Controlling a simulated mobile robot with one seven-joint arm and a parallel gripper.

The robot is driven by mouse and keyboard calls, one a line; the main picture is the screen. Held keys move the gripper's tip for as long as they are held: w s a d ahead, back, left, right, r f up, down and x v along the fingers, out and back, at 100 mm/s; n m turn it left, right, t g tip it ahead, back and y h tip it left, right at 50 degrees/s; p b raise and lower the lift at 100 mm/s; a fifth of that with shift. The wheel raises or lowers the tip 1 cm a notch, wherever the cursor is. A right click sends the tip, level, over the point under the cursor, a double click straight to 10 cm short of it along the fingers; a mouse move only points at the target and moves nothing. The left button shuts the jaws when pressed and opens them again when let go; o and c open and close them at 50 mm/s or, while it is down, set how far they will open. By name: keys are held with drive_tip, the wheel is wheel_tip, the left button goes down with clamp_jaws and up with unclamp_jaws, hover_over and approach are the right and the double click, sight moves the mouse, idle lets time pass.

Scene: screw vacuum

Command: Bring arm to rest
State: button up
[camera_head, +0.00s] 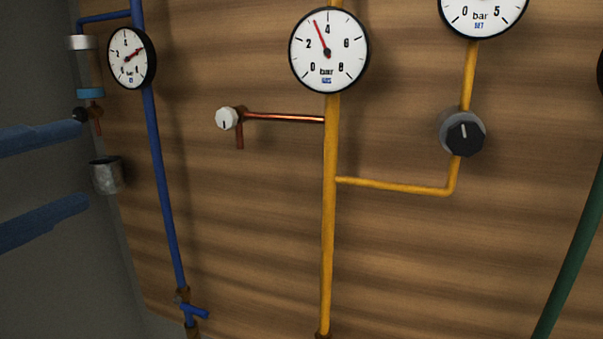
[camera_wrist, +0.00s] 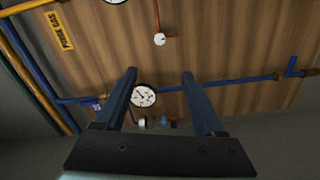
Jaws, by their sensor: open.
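My gripper (camera_wrist: 159,76) shows in the wrist view with its two dark blue fingers apart and nothing between them. Beyond the gap, a round white gauge (camera_wrist: 143,96) sits on a blue pipe, some distance from the fingertips. In the head view, two blue finger-like bars of mine (camera_head: 42,138) reach in from the left edge, near a small metal cup (camera_head: 106,175). I cannot tell whether they touch the cup. The rest of my arm is out of view.
A wooden wall (camera_head: 250,240) carries a blue pipe (camera_head: 163,190), a yellow pipe (camera_head: 330,220) and a green pipe (camera_head: 572,260). A gauge (camera_head: 328,50), a white knob (camera_head: 227,118) and a black knob (camera_head: 464,134) stick out. A grey wall (camera_head: 35,270) lies left.

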drive_tip(key=w+d+m+t+y+b, duration=0.2)
drive_tip(key=w+d+m+t+y, duration=0.1)
drive_tip(key=w+d, duration=0.4)
drive_tip(key=s+d+r+m+t+y+b, duration=0.1)
drive_tip(key=s+d+r+m+t, duration=0.2)
drive_tip(key=d, duration=0.3)
drive_tip(key=s+d+r+m+t+y+b, duration=0.1)
drive_tip(key=s+d+r+m+t+y, duration=0.1)
drive_tip(key=s+d+r+m+t, duration=0.1)
drive_tip(key=s+d+m+t, duration=0.1)
drive_tip(key=s+d+m, duration=0.1)
drive_tip(key=s+d, duration=0.1)
drive_tip(key=shift+d+r, duration=0.3)
drive_tip(key=shift+d, duration=0.35)
